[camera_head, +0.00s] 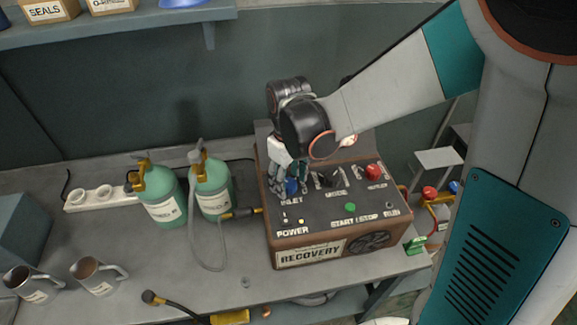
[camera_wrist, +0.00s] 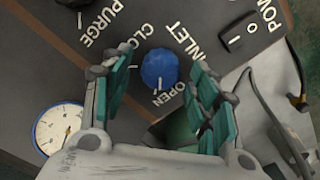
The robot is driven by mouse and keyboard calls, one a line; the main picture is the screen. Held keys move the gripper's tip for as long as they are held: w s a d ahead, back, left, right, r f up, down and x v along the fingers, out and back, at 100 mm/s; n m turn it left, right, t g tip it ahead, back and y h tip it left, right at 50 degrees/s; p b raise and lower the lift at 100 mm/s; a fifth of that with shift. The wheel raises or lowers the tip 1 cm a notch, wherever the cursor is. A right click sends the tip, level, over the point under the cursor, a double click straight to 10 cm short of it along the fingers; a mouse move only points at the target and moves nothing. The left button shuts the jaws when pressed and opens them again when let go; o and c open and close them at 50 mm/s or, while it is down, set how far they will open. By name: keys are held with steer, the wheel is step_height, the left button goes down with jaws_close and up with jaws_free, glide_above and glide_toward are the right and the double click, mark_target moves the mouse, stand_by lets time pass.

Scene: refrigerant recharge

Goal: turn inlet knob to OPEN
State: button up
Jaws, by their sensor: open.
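The blue inlet knob (camera_wrist: 160,69) is on the top panel of the recovery machine (camera_head: 310,255). In the wrist view it lies between the labels INLET, CLOSE and OPEN, with a white mark on its lower side toward OPEN. In the head view the knob (camera_head: 292,186) is partly covered by my gripper (camera_head: 286,172). In the wrist view my gripper (camera_wrist: 160,95) is open, with one teal-padded finger on each side of the knob. A gap shows between the knob and both fingers. The exact height of the fingertips above the panel is hard to tell.
The panel also has a red knob (camera_head: 372,172) and a green button (camera_head: 350,207). Two green cylinders (camera_head: 163,197) stand left of the machine. A gauge (camera_wrist: 58,128) shows below.

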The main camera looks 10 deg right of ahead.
mark_target(289, 183)
step_height(289, 183, up, 12)
steer(key=shift+s+f, duration=0.15)
steer(key=shift+f, duration=0.05)
stand_by(0.4)
steer(key=s+d+m+t+b, duration=0.2)
steer(key=s+d+m+t, duration=0.5)
steer(key=s+d, duration=0.3)
steer(key=shift+s+r+b, duration=0.25)
steer(key=shift+s+b, duration=0.1)
steer(key=shift+s, duration=0.8)
stand_by(1.1)
